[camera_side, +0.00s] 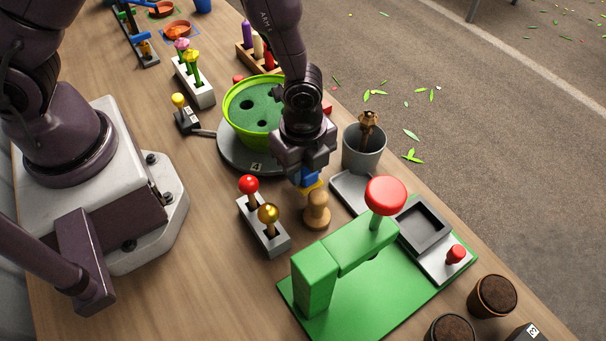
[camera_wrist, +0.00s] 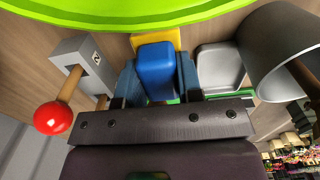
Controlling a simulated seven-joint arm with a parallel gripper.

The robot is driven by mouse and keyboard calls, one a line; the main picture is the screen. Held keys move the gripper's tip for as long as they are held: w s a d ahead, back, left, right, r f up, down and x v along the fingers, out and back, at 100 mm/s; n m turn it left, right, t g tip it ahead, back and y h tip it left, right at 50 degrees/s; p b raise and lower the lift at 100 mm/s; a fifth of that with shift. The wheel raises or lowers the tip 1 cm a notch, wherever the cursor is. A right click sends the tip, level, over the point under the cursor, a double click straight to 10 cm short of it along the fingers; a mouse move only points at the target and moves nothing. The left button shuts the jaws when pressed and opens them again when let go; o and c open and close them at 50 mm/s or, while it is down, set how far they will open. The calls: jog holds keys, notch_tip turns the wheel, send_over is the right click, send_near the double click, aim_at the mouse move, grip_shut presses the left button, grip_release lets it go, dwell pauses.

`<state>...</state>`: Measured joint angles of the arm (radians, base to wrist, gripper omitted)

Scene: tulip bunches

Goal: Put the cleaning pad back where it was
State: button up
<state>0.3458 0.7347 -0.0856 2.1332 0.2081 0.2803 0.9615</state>
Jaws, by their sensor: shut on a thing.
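My gripper (camera_side: 306,172) is shut on the cleaning pad, which has a blue block-shaped grip and a yellow part (camera_side: 313,187). In the wrist view the blue grip (camera_wrist: 155,70) sits between my two fingers (camera_wrist: 157,84), with the yellow part (camera_wrist: 172,38) showing behind it. The pad is between the green bowl and the wooden knob (camera_side: 317,210). A flat light-grey tray (camera_side: 345,196) lies just right of the pad and looks empty; it also shows in the wrist view (camera_wrist: 220,68). I cannot tell whether the pad touches the table.
The green bowl (camera_side: 230,106) stands on a grey disc behind my gripper. A grey cup (camera_side: 364,158) holding a brown tool is to the right. A red-and-gold lever box (camera_side: 263,224) is at front left. A green press (camera_side: 335,262) stands in front.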

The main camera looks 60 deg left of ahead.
aim_at(303, 178)
jog(key=shift+f, duration=1.5)
jog(key=shift+f, duration=0.15)
jog(key=o, duration=0.9)
